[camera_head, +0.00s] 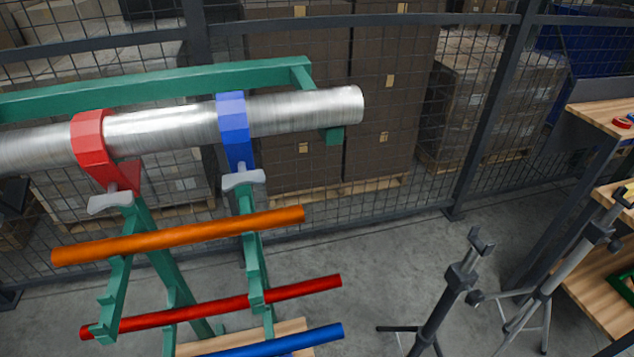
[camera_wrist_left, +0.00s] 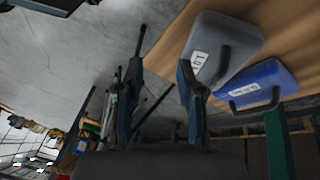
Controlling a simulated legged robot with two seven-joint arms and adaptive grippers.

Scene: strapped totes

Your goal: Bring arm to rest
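The fingers of my left gripper (camera_wrist_left: 160,68) show in the left wrist view, spread apart with nothing between them. Just beyond the right finger, a grey tote (camera_wrist_left: 235,42) with a white label and dark handle sits on a wooden surface (camera_wrist_left: 182,28). A blue tote (camera_wrist_left: 262,82) with a label and handle lies beside it. I cannot tell whether the finger touches the grey tote. Neither gripper shows in the head view, and my right gripper is in neither view.
A green rack (camera_head: 250,72) carries a silver pipe (camera_head: 160,128), with a red strap (camera_head: 90,140) and blue strap (camera_head: 234,125) around it. Orange (camera_head: 180,236), red (camera_head: 300,290) and blue (camera_head: 300,342) bars lie below. Tripods (camera_head: 455,285) stand right; wire fence behind.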

